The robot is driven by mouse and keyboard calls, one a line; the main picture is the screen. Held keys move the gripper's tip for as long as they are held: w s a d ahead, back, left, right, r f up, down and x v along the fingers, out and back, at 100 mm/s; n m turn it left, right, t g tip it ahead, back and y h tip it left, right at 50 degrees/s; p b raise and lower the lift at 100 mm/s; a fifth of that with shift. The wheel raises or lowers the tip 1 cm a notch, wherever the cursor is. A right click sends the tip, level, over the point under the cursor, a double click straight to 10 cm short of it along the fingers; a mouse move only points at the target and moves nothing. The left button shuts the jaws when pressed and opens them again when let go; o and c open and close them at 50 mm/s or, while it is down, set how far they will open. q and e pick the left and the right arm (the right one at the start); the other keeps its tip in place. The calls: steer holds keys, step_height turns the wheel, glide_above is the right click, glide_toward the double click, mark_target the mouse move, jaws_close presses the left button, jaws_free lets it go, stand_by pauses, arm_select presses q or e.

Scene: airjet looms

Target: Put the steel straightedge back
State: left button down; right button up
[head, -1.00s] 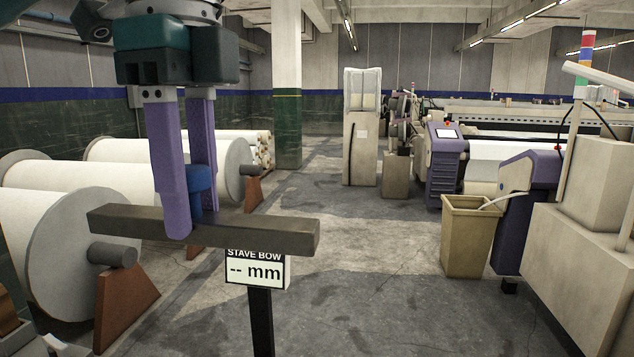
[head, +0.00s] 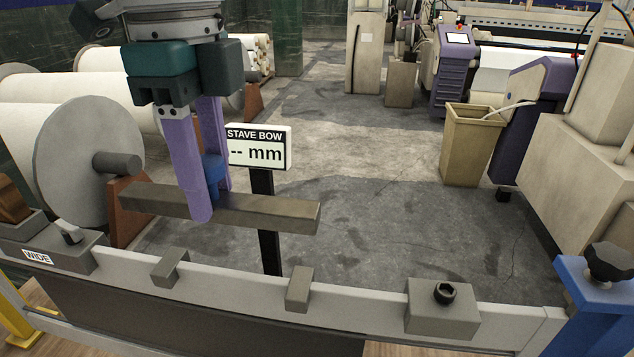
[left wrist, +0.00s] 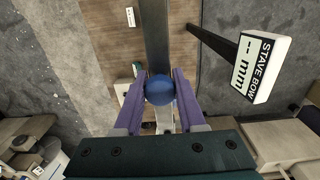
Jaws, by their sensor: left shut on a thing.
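The steel straightedge (head: 275,213) is a long dark grey bar with a blue knob (head: 214,170) on top. My left gripper (head: 211,195) has purple fingers shut on the blue knob, and the bar hangs roughly level in the air. In the left wrist view the blue knob (left wrist: 160,90) sits between the fingers, with the bar (left wrist: 156,40) running up from it. Below the bar in the head view is a pale rail (head: 235,287) with two small grey blocks, a left one (head: 170,268) and a right one (head: 299,290). The bar appears apart from them. My right gripper is not in view.
A "STAVE BOW -- mm" display (head: 258,148) stands on a black post close behind the bar. A larger block with a bolt (head: 442,307) and a blue bracket with a black knob (head: 605,275) are at right. White rolls stand left; a beige bin (head: 470,145) stands beyond.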

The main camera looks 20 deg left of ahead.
mark_target(212, 197)
arm_select(q)
step_height(212, 197, down, 5)
steer(key=shift+r, duration=0.1)
step_height(212, 197, down, 3)
steer(key=shift+f+p, duration=0.1)
steer(key=shift+p, duration=0.75)
steer(key=shift+f, duration=0.2)
steer(key=c, duration=0.5)
jaws_free()
